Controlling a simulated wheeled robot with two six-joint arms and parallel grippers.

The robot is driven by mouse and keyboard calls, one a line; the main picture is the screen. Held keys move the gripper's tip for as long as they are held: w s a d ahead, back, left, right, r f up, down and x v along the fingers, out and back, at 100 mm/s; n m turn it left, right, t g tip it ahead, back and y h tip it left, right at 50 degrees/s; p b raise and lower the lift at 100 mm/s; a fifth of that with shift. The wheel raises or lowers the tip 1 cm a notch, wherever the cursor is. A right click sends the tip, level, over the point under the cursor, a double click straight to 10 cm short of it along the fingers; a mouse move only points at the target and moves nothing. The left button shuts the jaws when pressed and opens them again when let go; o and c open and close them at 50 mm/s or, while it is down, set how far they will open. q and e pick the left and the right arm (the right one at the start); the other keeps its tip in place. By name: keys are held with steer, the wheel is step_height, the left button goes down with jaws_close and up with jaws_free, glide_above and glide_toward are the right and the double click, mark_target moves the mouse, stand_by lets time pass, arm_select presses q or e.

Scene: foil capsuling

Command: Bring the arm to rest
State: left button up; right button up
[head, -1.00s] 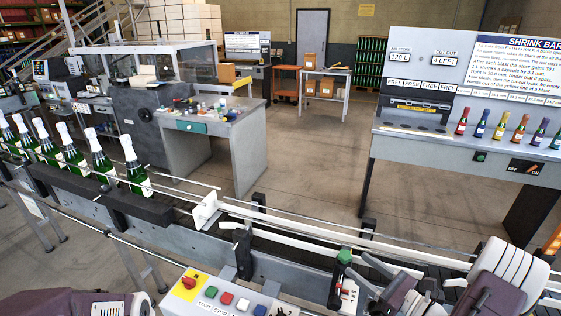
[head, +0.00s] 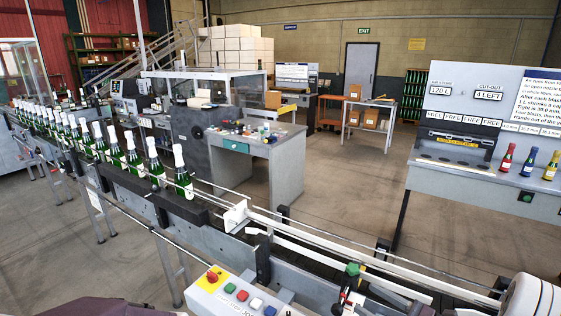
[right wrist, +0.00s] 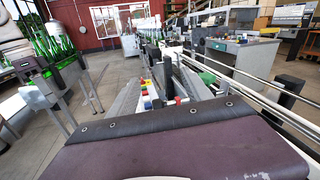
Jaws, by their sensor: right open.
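My right gripper (head: 533,299) shows only in part at the lower right corner of the head view, as a white ribbed piece beside the conveyor. Its fingertips are cut off by the frame, and nothing is seen held in it. In the right wrist view a maroon padded body with a black edge fills the foreground; no fingers show there. A maroon part of my own body lies at the bottom left of the head view. My left gripper is not in view.
A conveyor (head: 150,222) carries a row of green bottles with white tops (head: 182,170). A control box with coloured buttons (head: 242,296) stands in front. A shrink bar stand (head: 480,178) with small coloured bottles is at right. A grey workbench (head: 270,150) stands behind; open floor lies between.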

steer(key=s+a+r+n+g+y, duration=0.1)
steer(key=s+a+n+g, duration=0.15)
steer(key=a, duration=0.35)
steer(key=s+a+r+n+g+y, duration=0.2)
steer(key=a+n+g, duration=0.2)
steer(key=a, duration=0.1)
steer(key=s+a+f+n+g+h, duration=0.2)
steer(key=s+a+n+g+h, duration=0.1)
steer(key=s+a+n+g, duration=0.55)
steer(key=s+d+f+n+h, duration=0.6)
steer(key=s+f+h, duration=0.1)
steer(key=s+h, duration=0.15)
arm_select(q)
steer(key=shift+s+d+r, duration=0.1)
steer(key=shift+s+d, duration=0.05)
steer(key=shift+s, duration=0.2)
arm_select(e)
steer(key=w+d+f+n+t+h, duration=0.2)
steer(key=w+d+n+t+h, duration=0.1)
steer(key=w+d, duration=0.3)
steer(key=d+n+h, duration=0.1)
steer(key=d, duration=0.1)
steer(key=shift+d+t, duration=0.4)
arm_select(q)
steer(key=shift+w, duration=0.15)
arm_select(e)
steer(key=shift+w+f, duration=0.15)
steer(key=shift+w, duration=0.05)
steer(key=shift+s, duration=0.1)
